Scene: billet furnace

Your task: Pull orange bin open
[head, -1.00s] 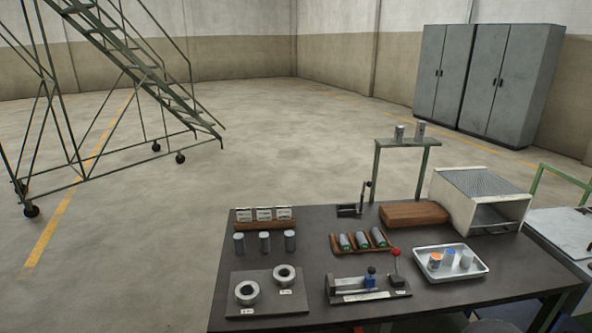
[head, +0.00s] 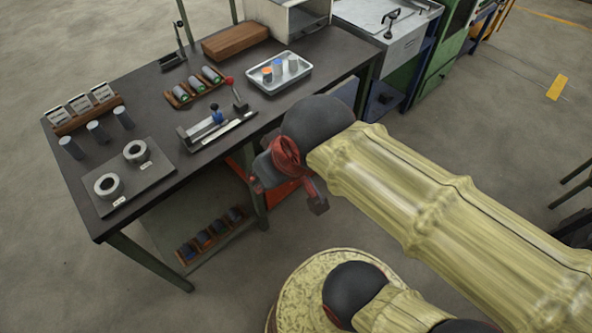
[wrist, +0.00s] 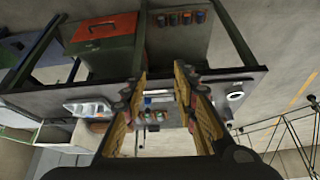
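The orange bin (wrist: 86,32) shows at the upper left in the wrist view, as an orange-red front with a dark handle (wrist: 104,29). It sits against a dark green box (wrist: 108,60) under the workbench and looks shut. In the head view only parts of the orange bin (head: 284,192) show under the bench's right end, behind my gripper and wrist. My gripper (wrist: 162,78) is open and empty, its two fingers apart in the wrist view. It is clear of the bin and its handle, which lie up and to the left of the fingers there.
The dark workbench (head: 150,92) holds a metal tray (head: 262,83), a clamp fixture and several cylinders. A low shelf with a rack of coloured parts (head: 210,236) lies left of the bin. Bench legs (head: 148,262) flank this space. A grey-green machine stands at the upper right.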

